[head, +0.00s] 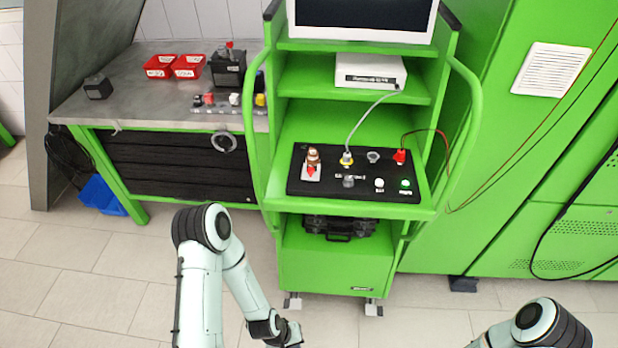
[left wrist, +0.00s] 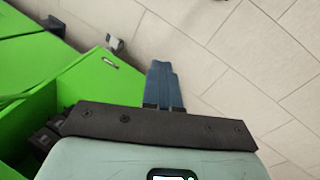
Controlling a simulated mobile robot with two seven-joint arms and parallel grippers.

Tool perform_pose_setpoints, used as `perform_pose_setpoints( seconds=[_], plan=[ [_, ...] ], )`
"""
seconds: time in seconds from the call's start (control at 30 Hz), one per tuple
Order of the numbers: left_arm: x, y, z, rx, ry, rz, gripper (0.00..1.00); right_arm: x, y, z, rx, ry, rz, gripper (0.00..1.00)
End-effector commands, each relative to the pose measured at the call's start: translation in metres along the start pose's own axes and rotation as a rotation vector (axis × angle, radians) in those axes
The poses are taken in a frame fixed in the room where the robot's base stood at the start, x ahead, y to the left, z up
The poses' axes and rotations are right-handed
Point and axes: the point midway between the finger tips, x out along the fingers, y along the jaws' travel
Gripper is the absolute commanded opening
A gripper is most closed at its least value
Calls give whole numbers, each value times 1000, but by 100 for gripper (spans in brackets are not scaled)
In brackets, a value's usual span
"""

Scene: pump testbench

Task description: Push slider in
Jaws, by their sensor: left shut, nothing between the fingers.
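The black control panel (head: 330,188) lies on the green cart's middle shelf. At its left end is a small fitting with a red and brown body on a light plate (head: 311,166); it may bear the slider, but it is too small to tell. My left gripper (head: 294,338) is low in front of the cart, well below and apart from the panel. In the left wrist view its blue fingers (left wrist: 162,68) are together and empty, over the tiled floor. My right arm shows at the bottom right of the head view, its gripper out of frame.
The green cart (head: 335,255) stands ahead, with a white box (head: 371,72) and a monitor (head: 362,14) above. A workbench (head: 140,60) with red bins (head: 174,66) is at the left. Green cabinets (head: 510,150) stand at the right. The floor in front is clear.

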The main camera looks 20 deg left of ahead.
Motion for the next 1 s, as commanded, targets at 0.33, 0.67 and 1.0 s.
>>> perform_pose_setpoints(
  seconds=[0.33, 0.67, 1.0],
  plan=[
    [-40, 46, -109, -765, 361, 307, 0, 71, 40, 44, 20, -50, 18, 57],
    [-162, 113, -180, -1450, 399, 950, 0, 118, 61, 53, 26, -59, 23, 57],
    [-292, 149, -185, -1870, 31, 1579, 0, 150, 73, 54, 28, -59, 25, 57]
  ],
)
